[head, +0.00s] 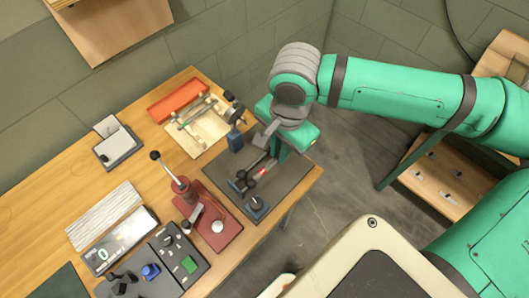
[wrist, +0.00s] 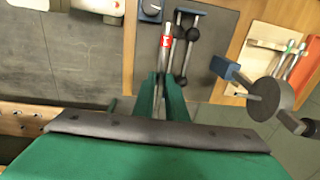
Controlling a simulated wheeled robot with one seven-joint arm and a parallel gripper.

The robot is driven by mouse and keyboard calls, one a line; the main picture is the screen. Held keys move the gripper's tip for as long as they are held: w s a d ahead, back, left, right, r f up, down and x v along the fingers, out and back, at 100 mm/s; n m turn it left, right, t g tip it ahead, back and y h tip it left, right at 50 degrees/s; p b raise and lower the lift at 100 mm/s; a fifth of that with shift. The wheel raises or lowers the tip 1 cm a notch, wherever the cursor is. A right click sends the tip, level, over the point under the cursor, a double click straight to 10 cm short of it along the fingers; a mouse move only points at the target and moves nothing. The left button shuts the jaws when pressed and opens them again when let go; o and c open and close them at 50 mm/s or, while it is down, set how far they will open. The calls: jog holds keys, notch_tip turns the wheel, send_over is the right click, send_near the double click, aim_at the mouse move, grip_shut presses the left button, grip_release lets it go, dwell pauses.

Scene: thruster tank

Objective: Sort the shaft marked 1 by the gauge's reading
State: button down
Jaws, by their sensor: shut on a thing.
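My gripper (wrist: 161,97) is over the dark mat at the bench's right end, its two green fingers shut on a thin metal shaft (wrist: 164,60) with a red label. The label also shows in the head view (head: 262,172); its mark is too small to read surely. The shaft's far end points toward small blue fittings (wrist: 190,12) on the mat; I cannot tell whether it touches them. A white display panel (head: 115,243) at the bench front shows what looks like 0.
A wooden rack (head: 190,146) with more shafts and an orange tray (head: 177,97) stand behind. A blue block with a dark round part (head: 235,138) is beside my gripper. A red lever fixture (head: 214,238) and a dark button box (head: 195,277) stand left of the mat.

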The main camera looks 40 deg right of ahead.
jog(key=s+d+r, duration=0.3)
jog(key=s, duration=0.5)
jog(key=shift+s+r, duration=0.15)
jog(key=shift+r, duration=0.2)
